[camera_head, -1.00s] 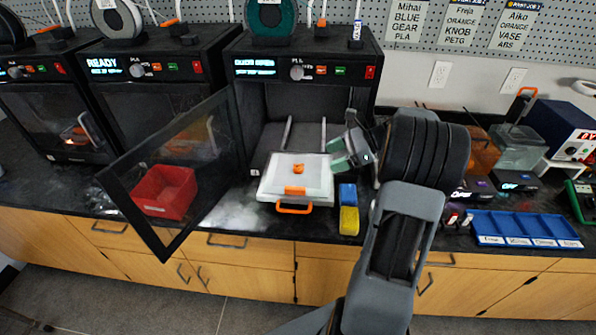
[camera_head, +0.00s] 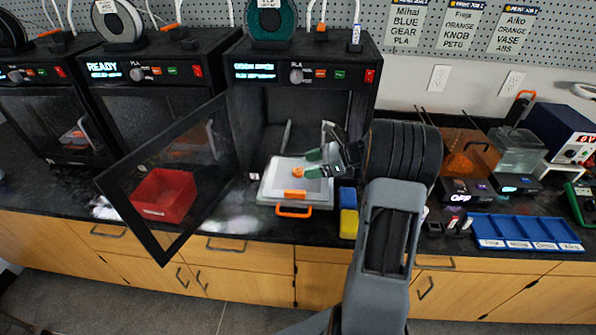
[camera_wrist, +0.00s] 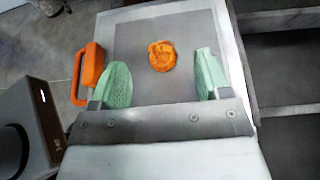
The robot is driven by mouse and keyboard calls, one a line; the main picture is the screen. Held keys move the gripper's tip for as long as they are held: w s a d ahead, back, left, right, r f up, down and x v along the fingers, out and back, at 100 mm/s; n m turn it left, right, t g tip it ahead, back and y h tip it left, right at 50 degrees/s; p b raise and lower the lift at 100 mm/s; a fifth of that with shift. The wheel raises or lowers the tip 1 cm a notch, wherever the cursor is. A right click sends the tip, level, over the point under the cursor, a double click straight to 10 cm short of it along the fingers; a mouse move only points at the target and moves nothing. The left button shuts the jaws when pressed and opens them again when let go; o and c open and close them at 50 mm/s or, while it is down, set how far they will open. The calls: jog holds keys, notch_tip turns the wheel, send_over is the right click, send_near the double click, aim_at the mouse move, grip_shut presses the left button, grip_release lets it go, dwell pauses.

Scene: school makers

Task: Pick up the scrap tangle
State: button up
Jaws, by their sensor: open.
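The scrap tangle is a small orange lump (camera_head: 298,172) on the pale grey print plate (camera_head: 270,192), which has an orange handle (camera_head: 293,211) at its front. In the wrist view the orange tangle (camera_wrist: 162,56) lies between and a little beyond my green fingertips. My gripper (camera_head: 312,163) is open and empty, close beside the tangle on its right in the head view. In the wrist view my gripper (camera_wrist: 158,82) has one green finger on each side, with clear space to the tangle. I cannot tell its exact height above the plate.
The plate sticks out of an open printer (camera_head: 305,105). Its dark glass door (camera_head: 175,170) swings out to the left, with a red bin (camera_head: 163,195) behind it. A blue and yellow block (camera_head: 348,212) stands right of the plate. A blue tray (camera_head: 525,230) lies farther right.

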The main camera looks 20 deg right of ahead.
aim_at(299, 167)
jog(key=shift+x, duration=1.9)
jog(key=shift+r, duration=0.1)
jog(key=c, duration=1)
